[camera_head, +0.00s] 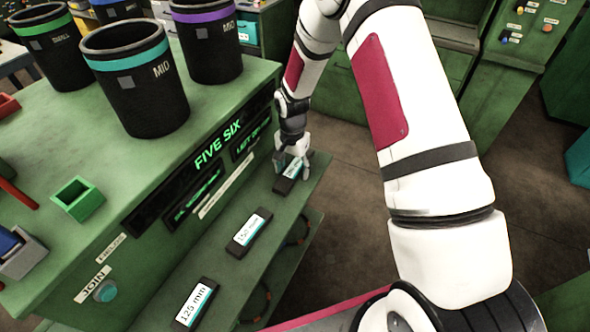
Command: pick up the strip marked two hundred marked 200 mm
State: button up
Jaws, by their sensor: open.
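Three dark strips with white and teal labels lie in a row on the green shelf (212,262) at the front of the cabinet. The middle strip (249,233) has a label too small to read surely. The far strip (287,184) lies right under my gripper, and its label is partly covered, so I cannot read its number. My gripper (293,170) is open, pointing down at the far strip, with its fingers around or just above the far part. I cannot tell whether they touch it.
Black bins with coloured bands, one teal-banded (135,85), stand on the cabinet top. A green square holder (78,198) sits there too. Open floor (345,215) lies right of the shelf.

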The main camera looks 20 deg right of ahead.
jog(key=c, duration=1.3)
jog(key=shift+o, duration=0.2)
